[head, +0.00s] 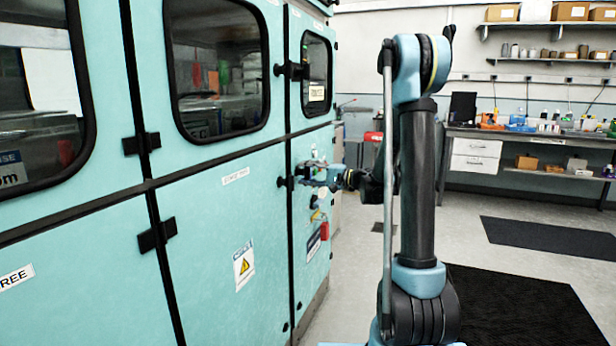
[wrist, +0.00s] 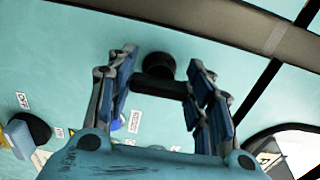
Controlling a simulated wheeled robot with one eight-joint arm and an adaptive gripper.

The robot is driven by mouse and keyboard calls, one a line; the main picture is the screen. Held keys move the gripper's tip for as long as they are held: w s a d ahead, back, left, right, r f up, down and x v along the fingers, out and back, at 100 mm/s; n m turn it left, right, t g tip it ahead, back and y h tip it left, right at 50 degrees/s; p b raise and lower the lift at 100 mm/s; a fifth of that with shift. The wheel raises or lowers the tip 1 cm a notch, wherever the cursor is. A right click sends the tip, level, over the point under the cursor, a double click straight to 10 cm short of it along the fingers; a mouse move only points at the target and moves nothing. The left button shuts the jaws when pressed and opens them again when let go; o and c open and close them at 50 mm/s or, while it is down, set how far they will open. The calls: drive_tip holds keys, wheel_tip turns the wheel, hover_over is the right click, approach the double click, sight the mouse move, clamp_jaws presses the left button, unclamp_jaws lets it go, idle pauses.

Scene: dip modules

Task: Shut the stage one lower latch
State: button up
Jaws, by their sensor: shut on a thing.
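My gripper (head: 314,175) is at the teal cabinet's right part, at the lower black latch (head: 286,182) beside the door seam. In the wrist view my gripper (wrist: 164,78) has its two blue-padded fingers on either side of a black latch handle (wrist: 160,87), shut on it. The handle joins a round black knob (wrist: 160,66) on the teal panel. My fingers hide the handle's ends, and in the head view my gripper covers part of the latch. I cannot tell how far the latch is turned.
Another black latch (head: 291,71) is higher on the same seam. A workbench (head: 540,134) stands at the back right. Floor with dark mats (head: 545,237) is open on the right.

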drive_tip(key=shift+s+f, duration=0.15)
drive_tip(key=o, duration=1.1)
drive_tip(key=shift+a, duration=0.1)
drive_tip(key=v, duration=1.2)
